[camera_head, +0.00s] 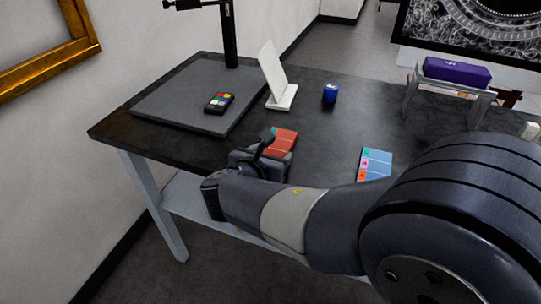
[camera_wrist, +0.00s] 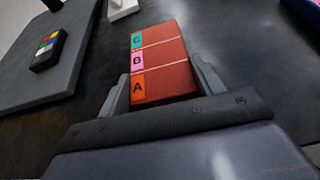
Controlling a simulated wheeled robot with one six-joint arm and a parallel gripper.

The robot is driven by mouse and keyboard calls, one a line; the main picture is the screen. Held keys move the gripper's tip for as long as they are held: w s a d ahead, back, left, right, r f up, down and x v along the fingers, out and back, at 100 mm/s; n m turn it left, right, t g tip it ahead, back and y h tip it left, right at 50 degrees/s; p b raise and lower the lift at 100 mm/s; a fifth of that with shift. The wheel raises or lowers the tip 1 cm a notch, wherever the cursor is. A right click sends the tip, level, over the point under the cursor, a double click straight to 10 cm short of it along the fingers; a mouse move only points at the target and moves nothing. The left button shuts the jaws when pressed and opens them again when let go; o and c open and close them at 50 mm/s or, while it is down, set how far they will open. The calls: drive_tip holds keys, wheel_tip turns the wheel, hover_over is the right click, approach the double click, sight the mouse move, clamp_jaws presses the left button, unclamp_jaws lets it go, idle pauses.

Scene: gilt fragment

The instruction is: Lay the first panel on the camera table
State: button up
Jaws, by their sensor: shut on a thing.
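My gripper (camera_wrist: 165,86) is shut on a red panel (camera_wrist: 166,55), one finger along each side of its near end. The panel has three sections with coloured tabs lettered A, B and C. In the head view the red panel (camera_head: 284,141) shows just beyond my gripper (camera_head: 262,157), over the front part of the dark table; I cannot tell if it touches the top. The camera table appears to be the grey board (camera_head: 170,88) with a black column (camera_head: 229,35), at the left. It also shows in the wrist view (camera_wrist: 68,72), left of the panel.
A small colour chart (camera_head: 219,102) lies on the grey board. A white stand (camera_head: 279,85) is right of the board, and a blue can (camera_head: 330,93) beyond it. A blue panel (camera_head: 376,164) lies to the right. A purple box (camera_head: 457,71) rests on a grey rack (camera_head: 410,92).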

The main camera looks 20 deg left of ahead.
drive_tip(key=shift+f, duration=0.15)
drive_tip(key=o, duration=1)
drive_tip(key=shift+s+a+r, duration=0.1)
drive_tip(key=shift+s+r, duration=0.15)
drive_tip(key=shift+r, duration=0.15)
drive_tip(key=p+v, duration=0.2)
drive_tip(key=v, duration=0.9)
drive_tip(key=shift+s, duration=0.25)
